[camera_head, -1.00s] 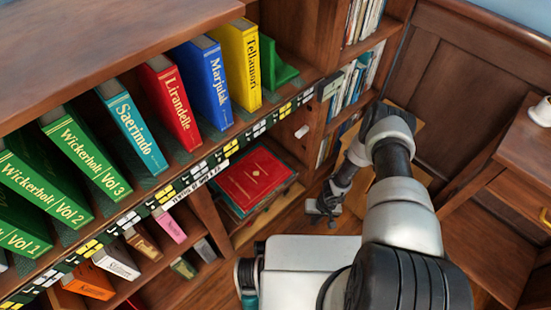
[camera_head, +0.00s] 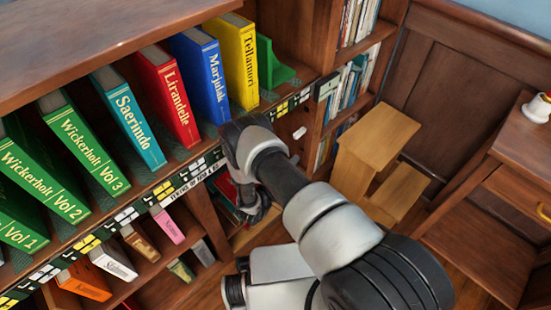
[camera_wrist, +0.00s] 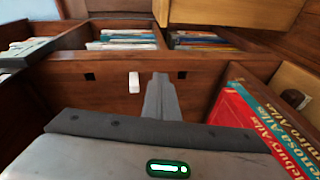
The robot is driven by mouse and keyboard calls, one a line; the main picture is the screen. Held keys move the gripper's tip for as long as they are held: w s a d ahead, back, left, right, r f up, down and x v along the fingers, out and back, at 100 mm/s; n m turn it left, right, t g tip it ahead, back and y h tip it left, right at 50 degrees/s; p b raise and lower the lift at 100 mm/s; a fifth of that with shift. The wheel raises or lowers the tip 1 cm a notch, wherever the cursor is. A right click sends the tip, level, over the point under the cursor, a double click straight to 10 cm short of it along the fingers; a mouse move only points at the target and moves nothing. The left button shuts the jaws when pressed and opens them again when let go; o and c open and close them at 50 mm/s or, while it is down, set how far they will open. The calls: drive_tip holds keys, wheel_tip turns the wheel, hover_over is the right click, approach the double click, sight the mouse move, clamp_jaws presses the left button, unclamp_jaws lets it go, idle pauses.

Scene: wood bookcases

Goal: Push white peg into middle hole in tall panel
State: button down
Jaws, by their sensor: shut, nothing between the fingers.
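The middle hole is hidden behind the peg. My gripper (camera_wrist: 161,82) is shut and empty, with its fingers pointing at the panel just right of the peg, apart from it in the picture. I cannot tell whether the fingertips touch the panel. In the head view the peg (camera_head: 299,132) shows on the panel above my wrist; the fingertips are not clearly seen there.
Red and teal books (camera_wrist: 255,125) stand close on the right in the wrist view. Shelves of books (camera_wrist: 122,38) lie beyond the panel. In the head view, a wooden step stool (camera_head: 376,135) stands right of the bookcase and a desk (camera_head: 490,205) at far right.

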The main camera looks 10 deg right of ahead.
sight(294, 137)
drive_tip(key=a+r+n+t, duration=0.1)
drive_tip(key=a+r+t, duration=0.1)
drive_tip(key=a+r, duration=0.2)
drive_tip(key=shift+x, duration=3.15)
drive_tip(key=shift+w+d, duration=0.15)
drive_tip(key=shift+w, duration=0.05)
drive_tip(key=p+v, duration=0.2)
drive_tip(key=v, duration=1.8)
drive_tip(key=shift+w+a+f, duration=0.15)
drive_tip(key=shift+w+a, duration=0.05)
drive_tip(key=shift+a, duration=0.15)
